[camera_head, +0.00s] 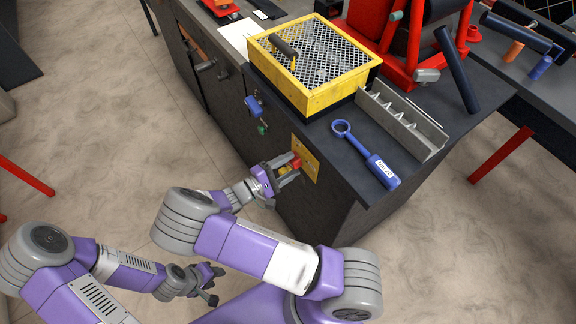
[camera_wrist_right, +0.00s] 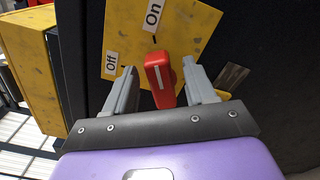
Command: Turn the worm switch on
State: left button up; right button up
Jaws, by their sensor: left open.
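The worm switch is a red lever handle (camera_wrist_right: 160,78) with a white stripe, on a yellow plate (camera_wrist_right: 185,25) with "Off" (camera_wrist_right: 110,64) and "On" (camera_wrist_right: 153,16) labels. Its upper end lies just below the "On" label. In the head view the red handle (camera_head: 296,161) and yellow plate (camera_head: 311,168) are on the dark bench's front side. My right gripper (camera_wrist_right: 163,88) is open, with one finger on each side of the handle and visible gaps between. It also shows in the head view (camera_head: 289,171). My left gripper (camera_head: 213,281) is open and empty, low over the floor.
On the bench (camera_head: 335,170) are a yellow mesh-topped box (camera_head: 318,92), a blue ring-ended tool (camera_head: 367,157), a grey slotted rack (camera_head: 405,122) and a red machine (camera_head: 385,40). A blue handle (camera_head: 254,106) juts from the bench side.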

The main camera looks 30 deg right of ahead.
jog(key=a, duration=0.7)
jog(key=shift+s+a+p, duration=0.25)
jog(key=shift+s+p, duration=0.1)
jog(key=shift+p, duration=0.1)
